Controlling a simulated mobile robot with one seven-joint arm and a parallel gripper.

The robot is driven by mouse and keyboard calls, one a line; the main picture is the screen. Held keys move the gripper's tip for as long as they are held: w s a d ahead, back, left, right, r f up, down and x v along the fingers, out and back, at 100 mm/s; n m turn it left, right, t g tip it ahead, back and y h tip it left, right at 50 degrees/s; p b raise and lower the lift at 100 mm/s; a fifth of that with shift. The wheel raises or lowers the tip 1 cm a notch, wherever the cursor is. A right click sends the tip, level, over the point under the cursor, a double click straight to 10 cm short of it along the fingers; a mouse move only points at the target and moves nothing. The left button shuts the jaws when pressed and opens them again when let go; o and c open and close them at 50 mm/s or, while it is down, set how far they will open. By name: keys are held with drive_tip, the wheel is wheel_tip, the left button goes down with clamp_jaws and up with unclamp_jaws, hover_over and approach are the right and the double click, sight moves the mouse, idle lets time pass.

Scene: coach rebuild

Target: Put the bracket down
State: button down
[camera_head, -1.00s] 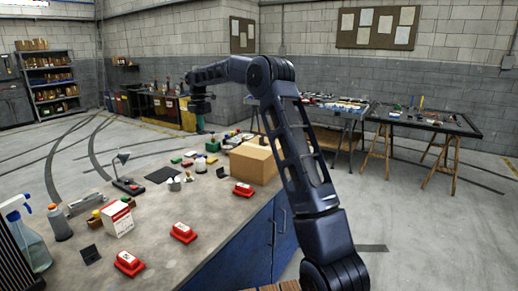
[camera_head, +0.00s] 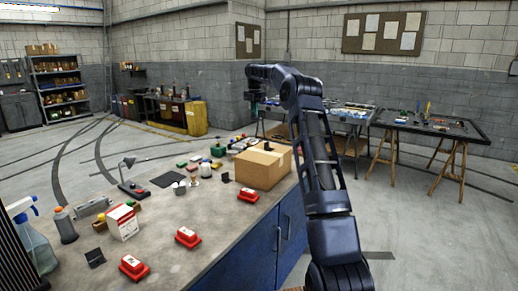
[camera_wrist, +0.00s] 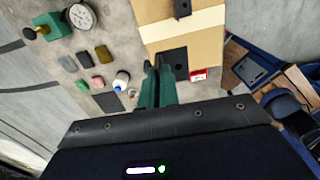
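My gripper (camera_wrist: 156,72) has two green fingers, close together, pointing down over the bench. A flat black bracket (camera_wrist: 175,61) with a small hole shows at their tips; it looks pinched between them, and it overlaps the edge of a cardboard box (camera_wrist: 190,32). The inner end of the bracket is hidden by the fingers. In the head view, my gripper (camera_head: 255,97) is small and dark, above and behind the box (camera_head: 262,170), and what it holds cannot be made out there.
The bench top (camera_head: 160,235) holds red blocks (camera_head: 187,237), a white-and-red carton (camera_head: 122,221), a spray bottle (camera_head: 32,240) and small black pieces (camera_head: 96,257). A green vise-like tool (camera_wrist: 47,27) and a round gauge (camera_wrist: 81,16) stand left of the box. Bare bench lies around the front blocks.

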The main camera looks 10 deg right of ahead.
wheel_tip(320, 180, down, 18)
drive_tip(key=shift+r, duration=0.1)
idle(0.5)
drive_tip(key=c, duration=1.6)
unclamp_jaws()
drive_tip(key=shift+c, duration=0.2)
